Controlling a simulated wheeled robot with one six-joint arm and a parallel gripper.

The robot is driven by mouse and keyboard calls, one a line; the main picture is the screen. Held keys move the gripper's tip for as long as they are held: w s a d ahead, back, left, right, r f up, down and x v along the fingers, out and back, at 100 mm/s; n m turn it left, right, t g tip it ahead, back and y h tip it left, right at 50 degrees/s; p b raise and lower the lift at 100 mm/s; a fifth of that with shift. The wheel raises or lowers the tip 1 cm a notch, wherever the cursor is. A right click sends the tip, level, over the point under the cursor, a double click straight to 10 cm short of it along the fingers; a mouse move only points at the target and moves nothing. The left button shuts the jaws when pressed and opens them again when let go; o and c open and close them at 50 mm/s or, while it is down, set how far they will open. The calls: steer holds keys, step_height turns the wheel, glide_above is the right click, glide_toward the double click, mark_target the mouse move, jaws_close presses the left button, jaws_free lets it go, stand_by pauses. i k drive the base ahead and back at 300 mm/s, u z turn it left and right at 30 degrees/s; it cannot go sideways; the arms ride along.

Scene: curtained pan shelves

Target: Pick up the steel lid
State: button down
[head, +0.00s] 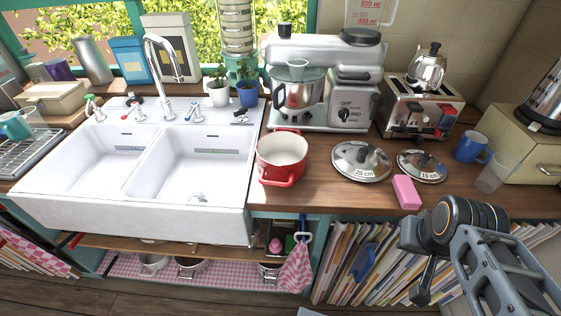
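Two round steel lids lie on the wooden counter, right of the red pot. The larger lid (345,170), marked "20 cm", is on the left. The smaller lid (431,173), marked "16 cm", is on the right. Both have a dark knob on top. The red pot (284,160) is uncovered, with a pale inside. My gripper (421,292) is at the lower right, in front of the counter and below its edge, apart from both lids. It is small and dark here, and its fingers cannot be made out.
A pink sponge (407,192) lies between the lids, near the front edge. A blue mug (472,148) and a clear glass (494,173) stand to the right. A mixer (325,85) and toaster (420,105) stand behind. Books (345,255) fill the shelf below.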

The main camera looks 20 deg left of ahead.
mark_target(422, 166)
steer(key=z, duration=1.75)
steer(key=k, duration=1.5)
steer(key=u, duration=2.3)
steer(key=k, duration=0.6)
steer(key=z, duration=1.05)
steer(key=i, duration=0.5)
